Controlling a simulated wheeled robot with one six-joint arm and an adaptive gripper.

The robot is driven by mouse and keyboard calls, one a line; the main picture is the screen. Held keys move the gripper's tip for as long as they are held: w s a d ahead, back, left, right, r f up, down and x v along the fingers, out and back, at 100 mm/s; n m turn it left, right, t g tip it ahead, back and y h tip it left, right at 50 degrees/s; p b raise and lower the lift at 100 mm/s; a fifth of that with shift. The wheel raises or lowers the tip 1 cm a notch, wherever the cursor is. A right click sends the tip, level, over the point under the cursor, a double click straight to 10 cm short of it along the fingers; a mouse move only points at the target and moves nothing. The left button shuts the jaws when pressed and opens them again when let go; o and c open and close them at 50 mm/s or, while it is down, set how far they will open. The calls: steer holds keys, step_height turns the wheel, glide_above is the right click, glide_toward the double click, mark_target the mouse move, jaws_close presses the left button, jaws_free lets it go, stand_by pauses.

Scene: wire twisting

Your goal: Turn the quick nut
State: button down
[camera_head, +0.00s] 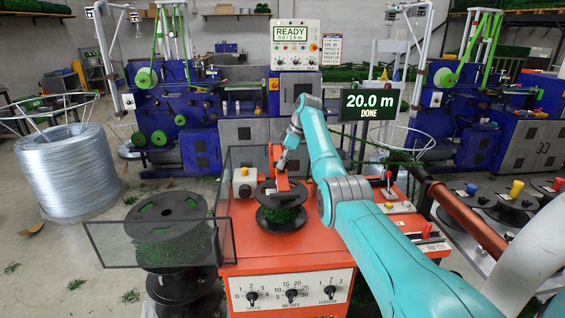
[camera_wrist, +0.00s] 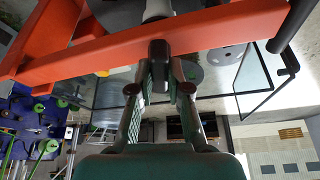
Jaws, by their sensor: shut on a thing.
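The orange winding machine (camera_head: 290,262) carries a black spool (camera_head: 282,222) wound with green wire, under an upright orange bracket (camera_head: 277,158). My gripper (camera_head: 284,162) is at this bracket, above the spool. In the wrist view, my gripper (camera_wrist: 160,70) has its two fingers closed on either side of a dark knob (camera_wrist: 158,50), which I take to be the quick nut. The knob is at an orange bar (camera_wrist: 215,32). In the head view the nut is too small and too hidden by my gripper to make out.
A clear guard panel (camera_head: 150,244) stands open at the machine's left, in front of stacked spools (camera_head: 168,208). A screen (camera_head: 369,105) reads 20.0 m DONE. A large wire coil (camera_head: 68,172) stands at left. More spools (camera_head: 505,205) lie on a rack at right.

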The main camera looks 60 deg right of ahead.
steer(key=shift+n, duration=0.6)
steer(key=shift+g+y, duration=0.3)
steer(key=c, duration=1.1)
jaws_free()
steer(key=v, duration=1.2)
